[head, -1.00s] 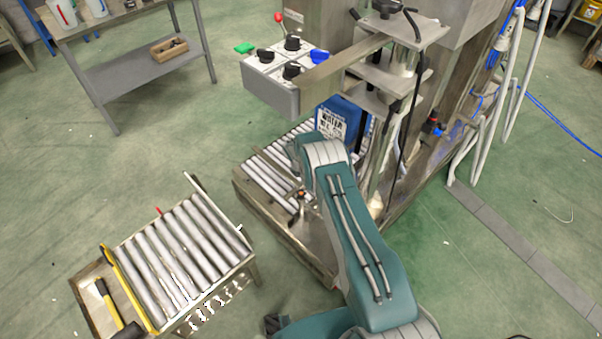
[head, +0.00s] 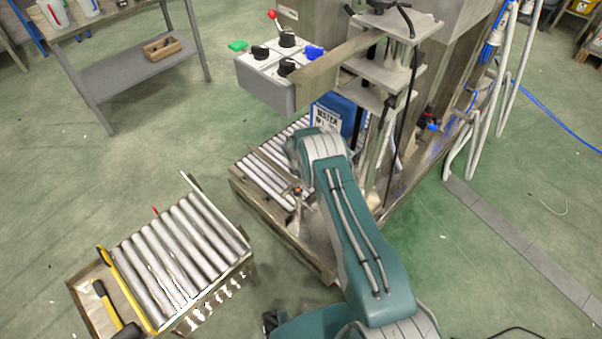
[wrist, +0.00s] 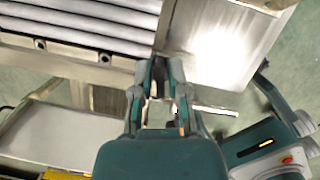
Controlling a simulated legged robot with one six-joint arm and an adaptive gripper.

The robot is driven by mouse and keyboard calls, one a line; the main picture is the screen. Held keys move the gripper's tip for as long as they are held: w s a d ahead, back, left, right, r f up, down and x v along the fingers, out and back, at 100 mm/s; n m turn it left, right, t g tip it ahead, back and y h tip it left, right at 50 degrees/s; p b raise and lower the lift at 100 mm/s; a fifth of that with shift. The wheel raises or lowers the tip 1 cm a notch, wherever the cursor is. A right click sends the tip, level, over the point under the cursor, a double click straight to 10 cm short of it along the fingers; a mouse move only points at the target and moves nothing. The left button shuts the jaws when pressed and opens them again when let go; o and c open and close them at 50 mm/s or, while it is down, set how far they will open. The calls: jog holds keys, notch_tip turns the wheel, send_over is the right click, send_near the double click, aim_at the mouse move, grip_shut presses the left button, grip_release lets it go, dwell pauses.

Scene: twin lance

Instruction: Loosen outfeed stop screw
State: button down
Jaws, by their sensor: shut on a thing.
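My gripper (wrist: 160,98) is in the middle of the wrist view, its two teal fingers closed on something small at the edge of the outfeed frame. I take this to be the stop screw, though the fingers cover most of it. A thin pale bar (wrist: 215,110) sticks out to the right of the fingers. The outfeed rollers (wrist: 75,30) lie at the upper left of the wrist view, beside a bare metal plate (wrist: 215,45). In the head view the roller bed (head: 268,172) lies left of my teal arm, which hides the gripper. A small orange-and-black fitting (head: 298,191) shows near the arm.
A separate roller stand (head: 180,255) with a yellow bar (head: 128,285) stands at the lower left. A control box (head: 268,85) and a blue container (head: 345,115) are above the roller bed. Hoses (head: 497,95) hang at the right. Green floor is clear between stand and table.

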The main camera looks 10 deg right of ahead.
jog(key=shift+n, duration=0.5)
jog(key=shift+w, duration=0.1)
jog(key=shift+n+t+y, duration=0.4)
jog(key=shift+n+y, duration=0.2)
jog(key=shift+n, duration=1.6)
jog(key=c, duration=0.8)
grip_release()
jog(key=shift+o, duration=0.2)
jog(key=shift+r, duration=3.05)
